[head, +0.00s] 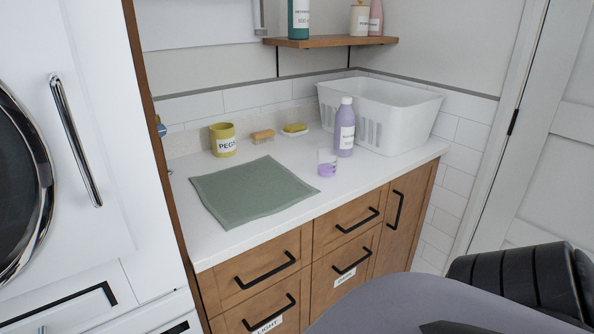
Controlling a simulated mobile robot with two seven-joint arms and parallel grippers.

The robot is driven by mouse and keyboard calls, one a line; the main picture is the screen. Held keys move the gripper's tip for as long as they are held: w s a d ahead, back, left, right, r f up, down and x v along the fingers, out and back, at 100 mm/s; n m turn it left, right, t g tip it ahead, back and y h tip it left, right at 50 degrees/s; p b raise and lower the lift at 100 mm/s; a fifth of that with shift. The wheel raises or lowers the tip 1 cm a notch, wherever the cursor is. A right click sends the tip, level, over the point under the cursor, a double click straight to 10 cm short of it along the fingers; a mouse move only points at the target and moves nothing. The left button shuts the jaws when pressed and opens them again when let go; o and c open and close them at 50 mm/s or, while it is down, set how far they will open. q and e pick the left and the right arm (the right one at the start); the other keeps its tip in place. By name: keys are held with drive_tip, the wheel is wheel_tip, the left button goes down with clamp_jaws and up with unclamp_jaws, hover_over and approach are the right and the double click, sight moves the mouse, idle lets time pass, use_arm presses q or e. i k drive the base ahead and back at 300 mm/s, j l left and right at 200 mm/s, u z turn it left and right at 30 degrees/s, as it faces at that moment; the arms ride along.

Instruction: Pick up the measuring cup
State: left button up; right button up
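The measuring cup (327,163) is a small clear cup with purple contents in its lower part. It stands upright on the white countertop (290,210), right of the green mat and just left of a purple bottle (345,130). The cup and bottle look close together; I cannot tell whether they touch. Neither of my grippers shows in the head view.
A green mat (249,192) lies left of the cup. A yellow peg pot (222,140), a brush (263,137) and a yellow soap or sponge (295,128) stand behind. A white basket (395,115) is at right, below a wooden shelf (330,42). The counter front is clear.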

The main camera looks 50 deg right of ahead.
sight(327, 158)
drive_tip(key=z, duration=1.9)
drive_tip(key=i+l, duration=0.15)
drive_tip(key=l, duration=0.2)
drive_tip(key=i+l+u, duration=0.1)
drive_tip(key=l, duration=0.3)
drive_tip(key=i+l, duration=0.2)
drive_tip(key=l, duration=0.2)
drive_tip(key=i+l+u, duration=0.1)
drive_tip(key=l, duration=0.25)
